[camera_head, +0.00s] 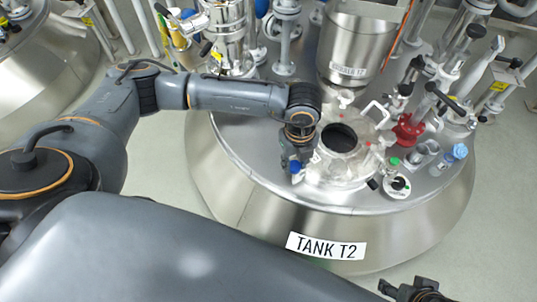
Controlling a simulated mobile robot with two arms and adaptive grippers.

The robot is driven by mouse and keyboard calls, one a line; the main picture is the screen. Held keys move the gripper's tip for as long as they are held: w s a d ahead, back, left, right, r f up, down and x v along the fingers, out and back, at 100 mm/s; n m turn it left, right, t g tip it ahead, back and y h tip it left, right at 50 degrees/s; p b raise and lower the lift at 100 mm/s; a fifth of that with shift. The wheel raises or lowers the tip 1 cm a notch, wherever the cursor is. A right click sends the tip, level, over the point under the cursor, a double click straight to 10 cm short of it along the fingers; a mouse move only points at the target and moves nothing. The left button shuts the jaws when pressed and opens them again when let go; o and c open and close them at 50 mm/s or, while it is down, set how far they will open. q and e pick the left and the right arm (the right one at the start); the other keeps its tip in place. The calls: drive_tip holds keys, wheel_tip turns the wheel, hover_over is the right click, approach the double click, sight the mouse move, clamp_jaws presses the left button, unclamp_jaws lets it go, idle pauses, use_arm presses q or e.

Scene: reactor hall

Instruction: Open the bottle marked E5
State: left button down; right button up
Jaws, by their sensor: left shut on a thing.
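My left gripper (296,160) reaches over the top of the tank from the left and points down, just left of the open round hatch. It is shut on a small blue thing (297,167), mostly hidden by the fingers; I cannot tell if this is a bottle's cap. A small clear bottle with a blue cap (459,151) is at the right of the tank top, apart from the gripper. No E5 mark is readable on anything. Part of my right gripper (422,291) shows at the bottom right edge, away from the tank; its fingers are unclear.
A red valve (407,131), pipes, small fittings and a steel vessel (355,45) crowd the top behind and to the right. Grey floor is free in front.

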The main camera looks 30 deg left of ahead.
use_arm(q)
drive_tip(key=b, duration=0.2)
hover_over(269, 160)
drive_tip(key=s+d, duration=0.2)
drive_tip(key=d, duration=0.1)
wheel_tip(269, 160, down, 5)
drive_tip(key=f, duration=0.1)
drive_tip(key=w+a+f, duration=0.1)
drive_tip(key=a+f, duration=0.1)
drive_tip(key=shift+w+a+f, duration=0.1)
drive_tip(key=shift+w+a, duration=0.1)
drive_tip(key=shift+w, duration=0.1)
drive_tip(key=shift+w+a+f+b, duration=0.1)
drive_tip(key=shift+a+f+b, duration=0.15)
drive_tip(key=shift+f+b, duration=0.05)
wheel_tip(269, 160, down, 3)
drive_tip(key=shift+a+b, duration=0.15)
drive_tip(key=shift+b, duration=0.45)
drive_tip(key=shift+f, duration=0.1)
use_arm(e)
drive_tip(key=w+a+r+t+y, duration=0.1)
drive_tip(key=w+a+t, duration=0.2)
drive_tip(key=w, duration=0.6)
drive_tip(key=shift+w+r+t, duration=0.2)
drive_tip(key=shift+r+t, duration=0.2)
drive_tip(key=shift+t, duration=0.8)
